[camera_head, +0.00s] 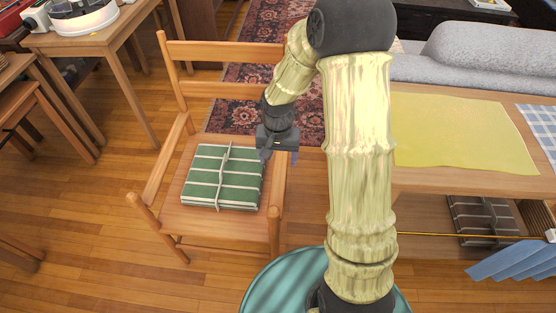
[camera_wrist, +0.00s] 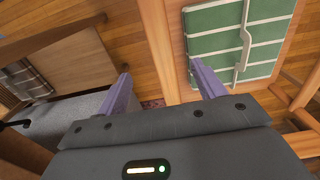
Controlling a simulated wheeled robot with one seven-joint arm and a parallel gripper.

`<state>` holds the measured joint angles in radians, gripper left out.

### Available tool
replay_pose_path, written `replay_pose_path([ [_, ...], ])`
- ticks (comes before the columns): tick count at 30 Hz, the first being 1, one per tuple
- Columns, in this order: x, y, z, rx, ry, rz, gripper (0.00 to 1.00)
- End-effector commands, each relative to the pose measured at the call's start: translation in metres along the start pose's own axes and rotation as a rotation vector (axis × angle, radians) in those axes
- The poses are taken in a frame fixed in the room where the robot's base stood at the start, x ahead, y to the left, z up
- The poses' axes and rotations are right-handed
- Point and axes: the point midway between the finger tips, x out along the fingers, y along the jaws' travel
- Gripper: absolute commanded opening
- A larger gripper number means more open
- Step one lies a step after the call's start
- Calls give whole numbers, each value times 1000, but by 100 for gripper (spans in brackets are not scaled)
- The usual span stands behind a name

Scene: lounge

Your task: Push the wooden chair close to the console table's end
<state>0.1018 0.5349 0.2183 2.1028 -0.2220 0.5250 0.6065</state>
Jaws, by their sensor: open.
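The wooden chair (camera_head: 172,208) stands left of centre in the head view, with its slatted back along the far left. A green striped wrapped bundle (camera_head: 222,176) lies on its seat; it also shows in the wrist view (camera_wrist: 215,48). The wooden table at right (camera_head: 440,184), beside the grey sofa, looks like the console table; a floor gap separates its left end from the chair. My gripper (camera_head: 279,157) is open and empty at the chair's right side. In the wrist view my gripper (camera_wrist: 160,76) has a chair wood strip (camera_wrist: 170,50) between its fingers; contact cannot be told.
A yellow cloth (camera_head: 460,132) and a blue checked cloth (camera_head: 543,125) lie on the right table. Another wooden table (camera_head: 88,43) stands behind the chair at left. A round teal surface (camera_head: 268,284) is at the front. A patterned rug (camera_head: 235,112) lies behind the chair.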

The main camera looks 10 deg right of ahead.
Motion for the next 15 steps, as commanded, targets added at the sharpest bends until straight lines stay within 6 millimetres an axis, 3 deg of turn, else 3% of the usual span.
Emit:
replay_pose_path([
  [8, 6, 0, 0, -1, -1, 1, 69],
  [15, 37, 0, 1, -1, -3, 1, 69],
])
